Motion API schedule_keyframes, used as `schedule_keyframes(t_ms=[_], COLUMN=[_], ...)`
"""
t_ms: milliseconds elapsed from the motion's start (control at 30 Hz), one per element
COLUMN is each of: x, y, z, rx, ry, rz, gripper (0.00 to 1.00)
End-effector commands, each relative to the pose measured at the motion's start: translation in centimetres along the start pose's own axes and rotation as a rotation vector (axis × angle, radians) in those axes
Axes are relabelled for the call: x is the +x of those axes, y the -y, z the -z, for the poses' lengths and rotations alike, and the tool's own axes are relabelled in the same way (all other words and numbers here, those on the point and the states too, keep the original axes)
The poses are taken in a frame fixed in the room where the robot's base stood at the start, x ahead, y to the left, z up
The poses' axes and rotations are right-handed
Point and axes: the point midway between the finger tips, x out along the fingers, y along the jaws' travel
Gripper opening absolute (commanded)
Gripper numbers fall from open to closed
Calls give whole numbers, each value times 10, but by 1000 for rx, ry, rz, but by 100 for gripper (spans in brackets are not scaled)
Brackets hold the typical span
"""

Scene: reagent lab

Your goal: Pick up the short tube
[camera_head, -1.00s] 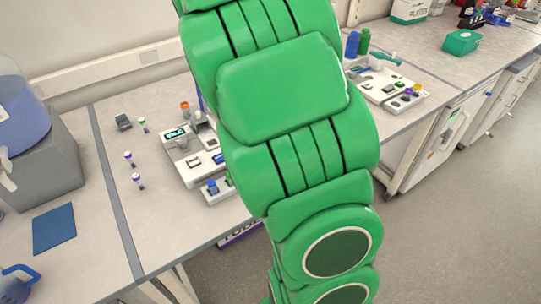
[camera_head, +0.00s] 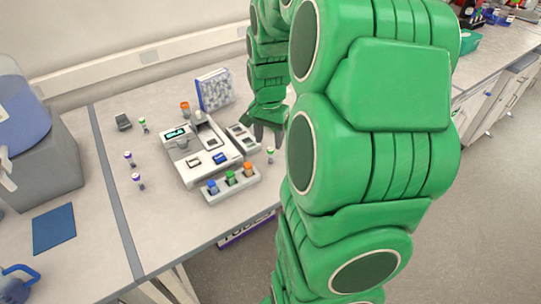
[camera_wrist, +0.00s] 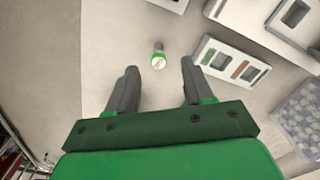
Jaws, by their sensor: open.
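A small tube with a green and white cap (camera_head: 270,155) stands on the bench, right of the white instrument. In the wrist view the same tube (camera_wrist: 159,58) appears just beyond the fingertips, centred in the gap between them. My gripper (camera_head: 267,141) is over the bench close behind this tube, its fingers pointing down. In the wrist view my gripper (camera_wrist: 159,70) is open and empty, with a finger on each side of the tube's line. Other small tubes stand at left: one green-capped (camera_head: 143,125) and two purple-capped, a farther (camera_head: 129,159) and a nearer (camera_head: 138,181).
The white instrument (camera_head: 180,150) stands left of my gripper. A slotted white block (camera_wrist: 207,67) is close to the right finger. A rack (camera_head: 242,184) holds blue, green and orange-capped tubes. A clear box (camera_head: 215,90) stands behind. Bench left of the tube in the wrist view is clear.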

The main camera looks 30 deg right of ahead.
Motion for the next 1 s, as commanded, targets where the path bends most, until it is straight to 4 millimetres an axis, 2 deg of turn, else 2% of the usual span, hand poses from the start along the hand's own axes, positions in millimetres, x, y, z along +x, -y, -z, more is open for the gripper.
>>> schedule_keyframes(t_ms=[467,733,1000], x=[37,71,76], y=[-2,-3,-2], z=[1,4,5], rx=[1,1,1], ry=[1,1,-1], rz=[0,-1,1], gripper=[51,51,51])
